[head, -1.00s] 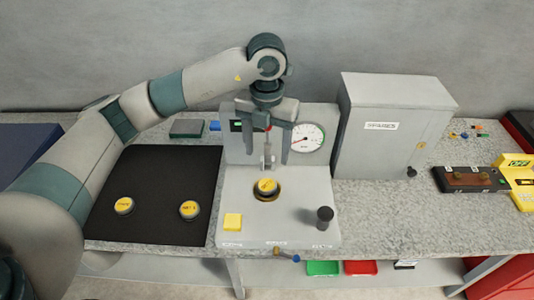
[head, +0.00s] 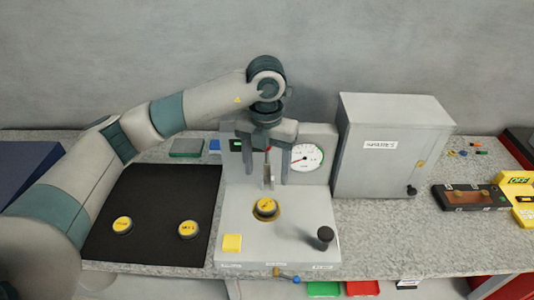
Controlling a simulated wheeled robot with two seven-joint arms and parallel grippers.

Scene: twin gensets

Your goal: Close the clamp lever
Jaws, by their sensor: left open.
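The clamp lever (head: 267,172) stands upright at the back of the grey test fixture (head: 290,212), with a bit of red near its top. My left gripper (head: 267,172) points down around the lever, one finger on each side. The fingers are open and look apart from the lever. A yellow-topped round part (head: 266,207) sits in the round seat in front of the lever. My right gripper is not in view.
Two yellow-topped parts (head: 122,224) (head: 188,229) lie on the black mat (head: 150,195). A grey spares cabinet (head: 388,150) stands close on the right.

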